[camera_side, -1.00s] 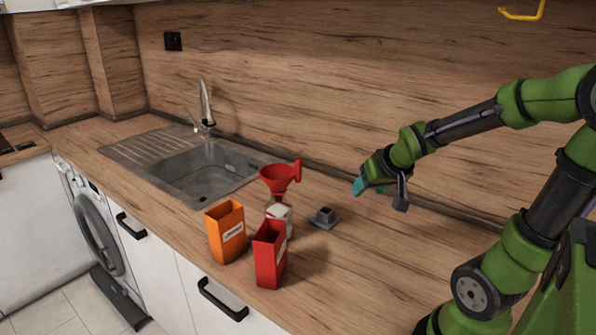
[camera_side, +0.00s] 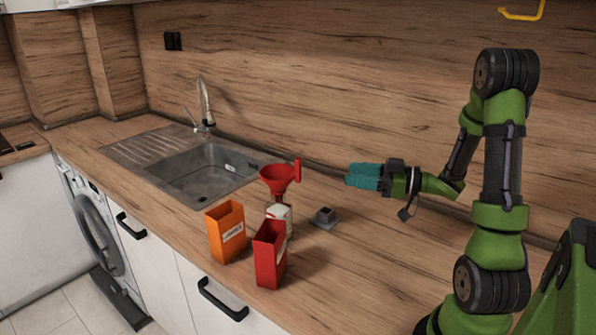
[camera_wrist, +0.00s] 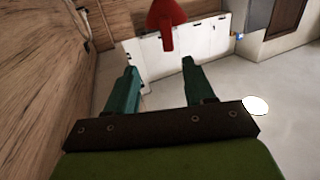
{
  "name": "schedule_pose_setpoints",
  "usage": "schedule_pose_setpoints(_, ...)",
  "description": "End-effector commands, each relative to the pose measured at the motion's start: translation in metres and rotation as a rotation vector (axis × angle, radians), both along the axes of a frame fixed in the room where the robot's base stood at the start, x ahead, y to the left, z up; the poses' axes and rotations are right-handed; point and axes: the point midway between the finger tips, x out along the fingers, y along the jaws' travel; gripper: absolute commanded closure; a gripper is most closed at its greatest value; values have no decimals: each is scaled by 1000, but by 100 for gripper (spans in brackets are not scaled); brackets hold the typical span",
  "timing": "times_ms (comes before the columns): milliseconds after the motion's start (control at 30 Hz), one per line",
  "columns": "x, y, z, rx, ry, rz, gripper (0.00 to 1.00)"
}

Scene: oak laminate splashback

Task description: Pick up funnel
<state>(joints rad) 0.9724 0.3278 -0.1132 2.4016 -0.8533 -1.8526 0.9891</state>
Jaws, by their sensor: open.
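The red funnel (camera_side: 278,178) sits upright on top of a white container (camera_side: 280,215) on the counter, with its red handle standing up on the right side. My gripper (camera_side: 348,175) is to the right of the funnel at about its height, apart from it, with its teal fingers pointing left toward it. In the wrist view the red funnel (camera_wrist: 167,22) shows at the top, beyond and between the fingertips. The gripper (camera_wrist: 158,66) is open and nothing is between its fingers there.
An orange box (camera_side: 226,232) and a red box (camera_side: 270,255) stand in front of the funnel near the counter edge. A small grey holder (camera_side: 324,217) lies to its right. The sink (camera_side: 200,172) is behind left. The wooden splashback (camera_side: 330,90) runs along the back.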

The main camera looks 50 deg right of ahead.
Motion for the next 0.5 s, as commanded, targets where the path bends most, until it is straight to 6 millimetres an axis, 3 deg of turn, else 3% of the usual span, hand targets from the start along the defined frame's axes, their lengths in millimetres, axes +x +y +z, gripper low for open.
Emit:
schedule_pose_setpoints(167, 8, 13, 5, 22, -17, 45, 47)
schedule_pose_setpoints(500, 74, 40, 5, 22, -16, 43, 47)
